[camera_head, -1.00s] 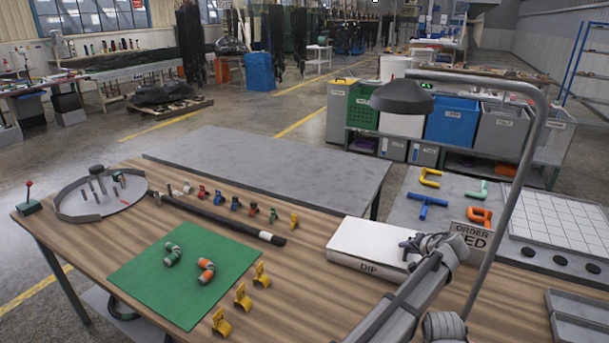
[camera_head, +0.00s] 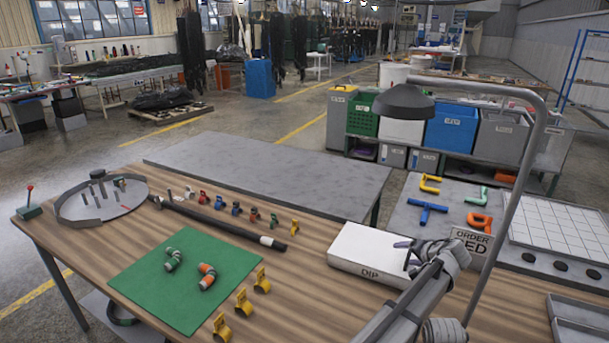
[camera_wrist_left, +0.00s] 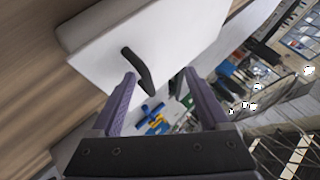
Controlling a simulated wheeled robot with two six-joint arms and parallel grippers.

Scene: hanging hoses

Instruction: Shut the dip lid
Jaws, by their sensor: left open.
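The white dip box (camera_head: 345,262), marked DIP on its front, stands on the wooden table right of centre. Its white lid (camera_head: 368,243) lies flat or nearly flat over it; I cannot tell whether it is fully down. In the left wrist view the lid (camera_wrist_left: 165,45) carries a black bar handle (camera_wrist_left: 138,70). My left gripper (camera_head: 410,257) is over the right end of the box. In the left wrist view its two purple fingers (camera_wrist_left: 160,97) are apart and empty, with the handle between and just beyond their tips. My right gripper is not in view.
A lamp (camera_head: 403,101) on a curved grey pole rises close to my left arm. An ORDER sign (camera_head: 471,242) stands just right of the gripper.

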